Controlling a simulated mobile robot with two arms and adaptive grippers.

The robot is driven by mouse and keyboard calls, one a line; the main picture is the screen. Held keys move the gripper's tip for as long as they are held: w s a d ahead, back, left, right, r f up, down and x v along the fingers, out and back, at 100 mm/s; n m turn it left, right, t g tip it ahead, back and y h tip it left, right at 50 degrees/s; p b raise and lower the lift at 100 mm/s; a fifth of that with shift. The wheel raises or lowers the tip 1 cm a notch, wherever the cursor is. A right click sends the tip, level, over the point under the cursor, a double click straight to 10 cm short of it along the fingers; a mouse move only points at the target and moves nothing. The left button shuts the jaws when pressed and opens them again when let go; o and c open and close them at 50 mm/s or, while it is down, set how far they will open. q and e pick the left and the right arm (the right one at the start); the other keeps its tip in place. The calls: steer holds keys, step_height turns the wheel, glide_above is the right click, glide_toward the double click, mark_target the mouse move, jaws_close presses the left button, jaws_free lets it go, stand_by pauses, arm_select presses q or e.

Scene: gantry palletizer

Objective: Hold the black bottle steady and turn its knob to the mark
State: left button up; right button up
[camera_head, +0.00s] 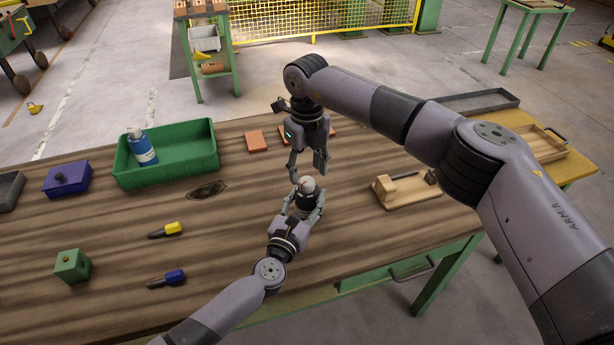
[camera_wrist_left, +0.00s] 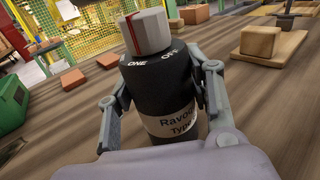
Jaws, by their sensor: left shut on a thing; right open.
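The black bottle (camera_wrist_left: 162,95) stands upright on the wooden table, with a pale label that reads in part "Ravo" and "Type". Its light grey knob (camera_wrist_left: 147,33) carries a red line, and the words "ONE" and "OFF" show on the black shoulder below it. My left gripper (camera_head: 304,205) is shut around the bottle's body, one finger on each side. In the head view the knob (camera_head: 307,184) shows above these fingers. My right gripper (camera_head: 308,170) is open, pointing down just above the knob; whether it touches the knob I cannot tell.
A green bin (camera_head: 190,160) holds a blue and white bottle (camera_head: 141,147) at the left. A wooden fixture (camera_head: 408,190) stands right. Reddish blocks (camera_head: 256,141) lie behind.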

mark_target(307, 180)
step_height(307, 180, up, 8)
steer(key=shift+r, duration=0.25)
arm_select(q)
steer(key=o, duration=1.5)
steer(key=shift+c, duration=0.2)
steer(key=shift+s+f, duration=0.1)
